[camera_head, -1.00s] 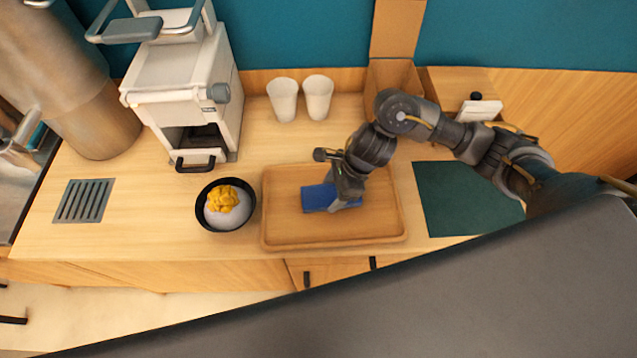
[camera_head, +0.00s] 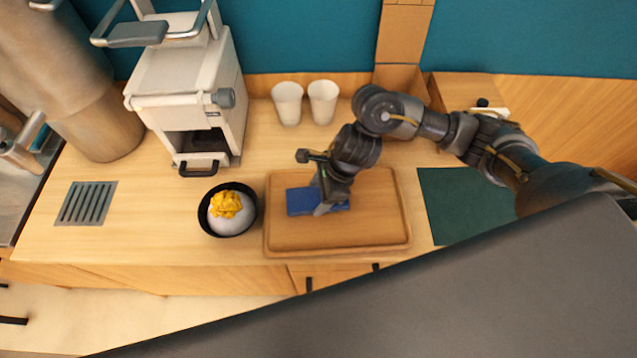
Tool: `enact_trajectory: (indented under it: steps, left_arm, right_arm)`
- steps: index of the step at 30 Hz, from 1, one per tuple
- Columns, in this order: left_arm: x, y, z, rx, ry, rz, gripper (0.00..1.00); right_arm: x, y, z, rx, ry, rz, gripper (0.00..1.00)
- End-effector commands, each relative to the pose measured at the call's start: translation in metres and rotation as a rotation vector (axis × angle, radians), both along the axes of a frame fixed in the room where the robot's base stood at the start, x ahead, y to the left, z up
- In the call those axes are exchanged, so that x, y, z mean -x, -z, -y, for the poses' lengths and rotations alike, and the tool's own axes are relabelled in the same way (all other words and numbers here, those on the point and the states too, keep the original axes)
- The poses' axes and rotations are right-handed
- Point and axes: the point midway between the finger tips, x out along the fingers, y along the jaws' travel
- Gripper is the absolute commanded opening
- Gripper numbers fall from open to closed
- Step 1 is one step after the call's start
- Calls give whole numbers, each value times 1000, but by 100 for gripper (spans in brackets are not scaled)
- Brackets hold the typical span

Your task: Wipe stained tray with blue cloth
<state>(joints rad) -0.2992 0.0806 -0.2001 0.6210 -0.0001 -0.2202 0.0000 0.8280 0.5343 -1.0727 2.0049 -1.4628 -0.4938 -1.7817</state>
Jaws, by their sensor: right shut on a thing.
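The wooden tray (camera_head: 370,232) lies on the counter, in the middle of the head view. No stain can be made out on its visible surface. The blue cloth (camera_head: 300,202) lies flat in the left half of the tray. My right gripper (camera_head: 325,206) is shut on the blue cloth and presses down over its right part, hiding some of it and of the tray behind. My left gripper is not in view.
A black bowl (camera_head: 208,222) with white and yellow food stands close to the tray's left edge. A white machine (camera_head: 190,90) and two white cups (camera_head: 288,103) stand behind. A dark green mat (camera_head: 465,205) lies to the right.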

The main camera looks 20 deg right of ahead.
Motion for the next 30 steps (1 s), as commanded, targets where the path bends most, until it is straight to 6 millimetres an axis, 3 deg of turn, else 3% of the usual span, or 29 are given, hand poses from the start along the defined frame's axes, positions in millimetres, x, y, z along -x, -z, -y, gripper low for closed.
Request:
enact_trajectory:
  steps: [18, 30]
  left_arm:
    - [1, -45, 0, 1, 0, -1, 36]
    - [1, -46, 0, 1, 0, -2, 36]
  right_arm:
    - [1, -57, 2, 1, 4, -2, 42]
    - [1, -60, 2, 1, 5, -2, 42]
